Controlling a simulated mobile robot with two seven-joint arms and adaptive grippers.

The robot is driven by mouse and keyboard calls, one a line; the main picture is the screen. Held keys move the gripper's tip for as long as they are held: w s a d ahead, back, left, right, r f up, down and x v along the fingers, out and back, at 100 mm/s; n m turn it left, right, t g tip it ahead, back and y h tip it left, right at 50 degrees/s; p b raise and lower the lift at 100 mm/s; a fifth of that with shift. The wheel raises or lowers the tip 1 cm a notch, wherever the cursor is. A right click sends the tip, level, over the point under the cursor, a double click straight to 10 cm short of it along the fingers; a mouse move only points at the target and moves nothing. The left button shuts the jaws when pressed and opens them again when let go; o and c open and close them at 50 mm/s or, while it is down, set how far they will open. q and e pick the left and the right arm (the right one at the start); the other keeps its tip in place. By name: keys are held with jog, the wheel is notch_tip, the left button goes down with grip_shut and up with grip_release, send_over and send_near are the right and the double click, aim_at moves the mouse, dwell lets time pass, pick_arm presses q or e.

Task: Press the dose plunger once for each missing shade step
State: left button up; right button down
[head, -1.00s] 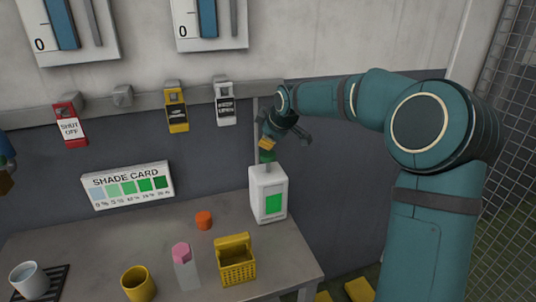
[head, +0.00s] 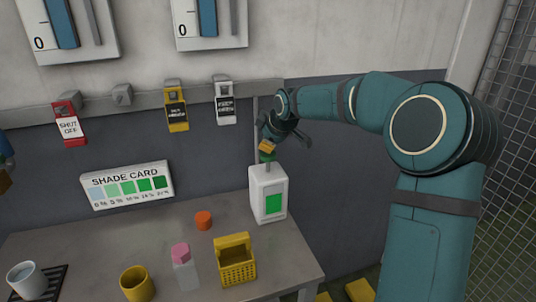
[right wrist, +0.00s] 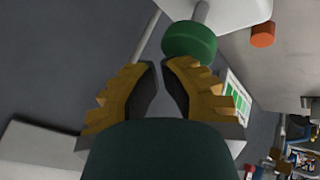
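A white dispenser (head: 268,188) with a green front panel stands at the table's right back. Its plunger is a pale rod with a round green knob (head: 267,157), clear in the right wrist view (right wrist: 188,42). My right gripper (head: 267,147) is just above the knob, fingertips close together with nothing between them; contact is unclear. In the right wrist view, the fingertips (right wrist: 158,66) point toward the knob. The shade card (head: 128,186) shows a row of patches from pale blue to dark green. A pale cup (head: 28,281) stands on a dark grate at left. My left gripper (head: 4,180) is barely in view at the left edge.
A yellow basket (head: 237,264), a pink-capped bottle (head: 184,268), a yellow cup (head: 138,283) and an orange cap (head: 204,220) stand on the table (head: 90,240). Red, yellow and white tags hang on the wall rail (head: 145,103). A mesh fence (head: 505,200) is at right.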

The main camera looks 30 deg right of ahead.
jog(key=shift+f+b, duration=0.8)
jog(key=shift+f, duration=0.45)
dwell(0.9)
jog(key=shift+r, duration=0.1)
jog(key=shift+r+p, duration=1.4)
jog(key=shift+r, duration=0.3)
jog(key=shift+r+p, duration=1.9)
jog(key=shift+r, duration=0.65)
